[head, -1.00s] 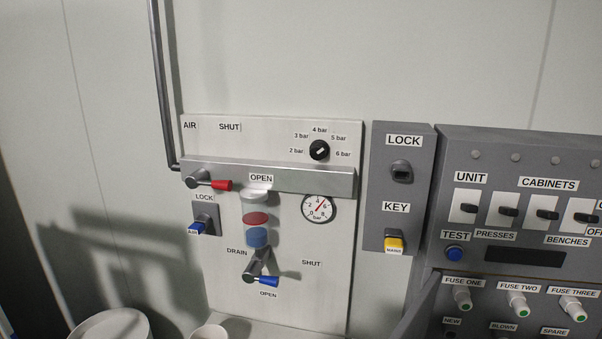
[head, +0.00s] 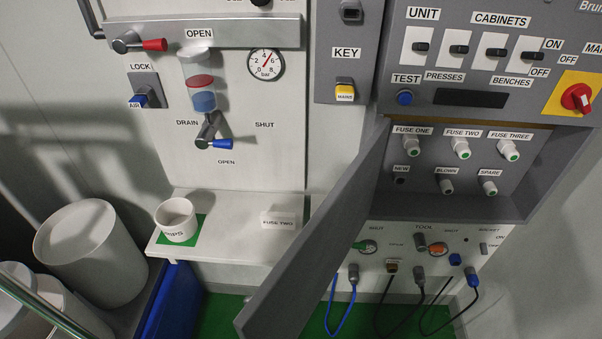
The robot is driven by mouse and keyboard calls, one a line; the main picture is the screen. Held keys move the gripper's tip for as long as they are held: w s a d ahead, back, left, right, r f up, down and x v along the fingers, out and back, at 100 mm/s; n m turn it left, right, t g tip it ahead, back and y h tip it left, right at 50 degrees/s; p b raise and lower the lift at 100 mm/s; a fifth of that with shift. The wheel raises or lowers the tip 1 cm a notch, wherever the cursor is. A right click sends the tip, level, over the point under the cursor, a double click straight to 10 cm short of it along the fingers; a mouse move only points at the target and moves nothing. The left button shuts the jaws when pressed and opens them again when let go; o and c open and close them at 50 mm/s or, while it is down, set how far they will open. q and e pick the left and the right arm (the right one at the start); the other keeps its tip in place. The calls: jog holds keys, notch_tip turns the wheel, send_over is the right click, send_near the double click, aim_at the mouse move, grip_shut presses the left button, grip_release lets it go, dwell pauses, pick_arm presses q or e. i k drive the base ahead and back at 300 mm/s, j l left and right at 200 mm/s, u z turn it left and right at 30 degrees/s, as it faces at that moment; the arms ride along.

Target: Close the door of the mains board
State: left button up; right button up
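The mains board (head: 440,96) is a grey cabinet at the upper right of the head view. Its grey door (head: 318,247) stands open, hinged at the left side of the fuse compartment (head: 462,203) and swung out toward me. Inside the compartment are white fuse holders with green ends, labelled FUSE ONE, FUSE TWO (head: 461,147) and FUSE THREE, with a NEW, BLOWN and SPARE row below. A red rotary switch (head: 576,97) on a yellow plate is at the right of the board. Neither gripper is in view.
A white shelf (head: 232,240) left of the door holds a white cup (head: 176,218) on a green patch. Below the board, blue and black cables hang from a socket panel (head: 440,238). White bins (head: 90,253) and a blue crate (head: 172,305) stand at lower left.

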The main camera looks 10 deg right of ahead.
aim_at(283, 304)
jog(key=k+l+z, duration=0.15)
jog(key=k+z, duration=0.15)
jog(key=k, duration=0.35)
jog(key=i+j+z, duration=0.15)
jog(key=z, duration=0.25)
jog(key=i+j+z, duration=0.1)
jog(key=j+z, duration=0.2)
jog(key=z, duration=0.15)
jog(key=j+z, duration=0.25)
jog(key=z, duration=0.15)
jog(key=j+z, duration=0.4)
jog(key=i+j, duration=0.1)
jog(key=j, duration=1.05)
jog(key=k+l+u, duration=0.15)
jog(key=k, duration=0.25)
jog(key=k+l+u, duration=0.15)
jog(key=k, duration=0.25)
jog(key=l, duration=0.1)
